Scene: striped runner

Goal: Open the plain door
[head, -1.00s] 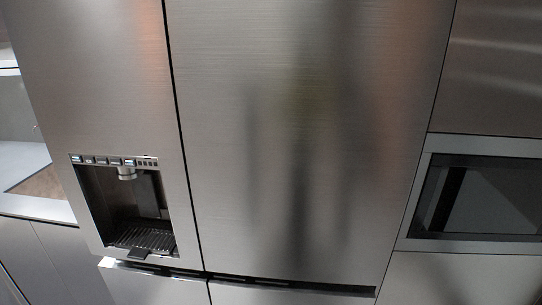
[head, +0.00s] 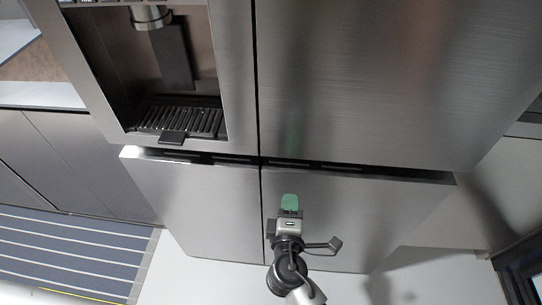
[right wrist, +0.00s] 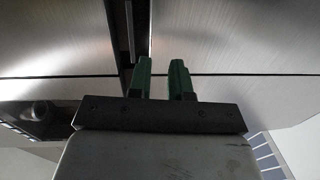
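The plain door (head: 370,80) is the brushed steel upper right door of the fridge, without a dispenser. It looks shut, with a dark vertical seam on its left and a dark gap under it. My right gripper (head: 290,203) is in front of the lower right door, below that gap and just right of the seam. In the right wrist view its two green fingers (right wrist: 161,80) stand apart with nothing between them. Whether they touch the fridge I cannot tell. My left gripper is not in view.
The upper left door has a water dispenser (head: 170,75). Two lower doors, left (head: 200,205) and right (head: 380,220), look shut. A striped blue runner (head: 65,250) lies on the floor at lower left. Grey cabinets (head: 75,160) stand left of the fridge.

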